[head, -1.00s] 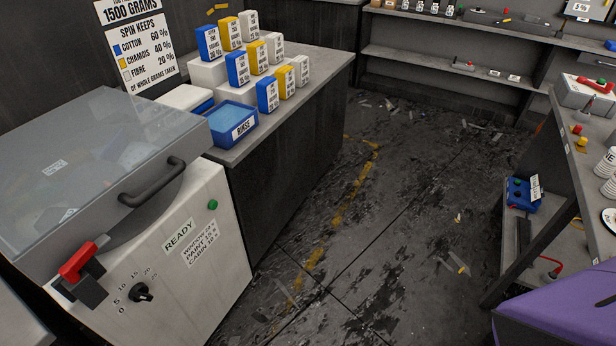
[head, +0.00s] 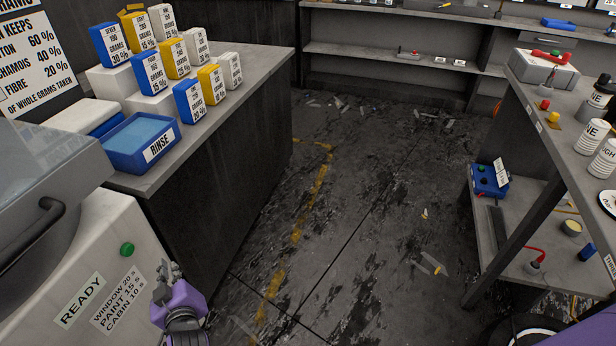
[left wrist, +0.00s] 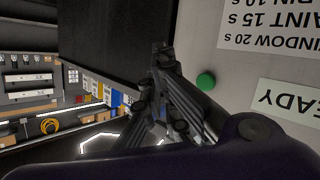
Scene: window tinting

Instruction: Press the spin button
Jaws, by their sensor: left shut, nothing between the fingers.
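The green spin button (head: 127,249) is a small round knob on the white front panel of the spinner (head: 100,215), above and between the READY label and the label with times. My left gripper (head: 168,270) is shut and empty, with purple housing, in front of the panel to the right of the button and apart from it. In the left wrist view the green button (left wrist: 206,82) shows to the right of the gripper's shut fingers (left wrist: 160,50). My right gripper is not in view.
A counter with a blue RINSE tray (head: 140,145) and several labelled boxes (head: 188,102) stands behind the spinner. A grey workbench (head: 560,130) with a lower shelf stands at the right. The floor between them is open, with scattered scraps.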

